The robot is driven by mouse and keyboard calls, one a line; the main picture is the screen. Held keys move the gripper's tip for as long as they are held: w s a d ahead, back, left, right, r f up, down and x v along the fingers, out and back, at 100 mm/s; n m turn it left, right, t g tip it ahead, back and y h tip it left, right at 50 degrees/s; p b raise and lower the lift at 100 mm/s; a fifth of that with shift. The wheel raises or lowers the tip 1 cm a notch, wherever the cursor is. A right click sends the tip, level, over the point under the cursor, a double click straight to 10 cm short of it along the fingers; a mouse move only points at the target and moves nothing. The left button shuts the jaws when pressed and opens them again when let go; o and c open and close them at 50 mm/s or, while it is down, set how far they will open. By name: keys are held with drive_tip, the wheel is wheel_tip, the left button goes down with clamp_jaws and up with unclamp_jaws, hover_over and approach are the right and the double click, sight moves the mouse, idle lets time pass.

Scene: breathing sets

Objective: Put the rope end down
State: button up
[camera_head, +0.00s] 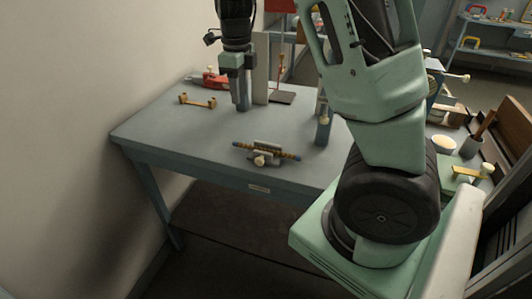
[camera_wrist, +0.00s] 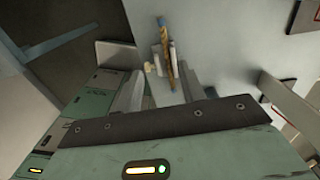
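A brown rope piece with blue ends (camera_head: 280,154) lies nearly flat on the grey table, in a small pale clamp (camera_head: 262,160) with a knob. It also shows in the wrist view (camera_wrist: 172,66), beyond my fingers and near the gap between them. My gripper (camera_head: 238,72) hangs at the back of the table, behind the rope piece and apart from it. In the wrist view my gripper's fingers (camera_wrist: 160,92) stand apart with nothing seen held between them. The fingertips are small and dark in the head view.
Blue-grey posts stand on the table, one (camera_head: 323,125) right of the clamp. A brass bracket (camera_head: 197,101) and a red tool (camera_head: 210,80) lie at the back left. A side bench (camera_head: 455,165) with items is at the right. The table's front left is clear.

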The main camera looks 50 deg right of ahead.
hover_over(245, 144)
drive_tip(key=f, duration=1.2)
drive_tip(key=shift+s+a, duration=0.2)
drive_tip(key=shift+a, duration=0.1)
drive_tip(key=shift+w+d+f+p, duration=0.1)
drive_tip(key=shift+d+f+p, duration=0.1)
drive_tip(key=shift+f, duration=1.15)
drive_tip(key=shift+d+f+p, duration=0.1)
drive_tip(key=shift+f+p, duration=0.1)
drive_tip(key=shift+f, duration=1.15)
clamp_jaws()
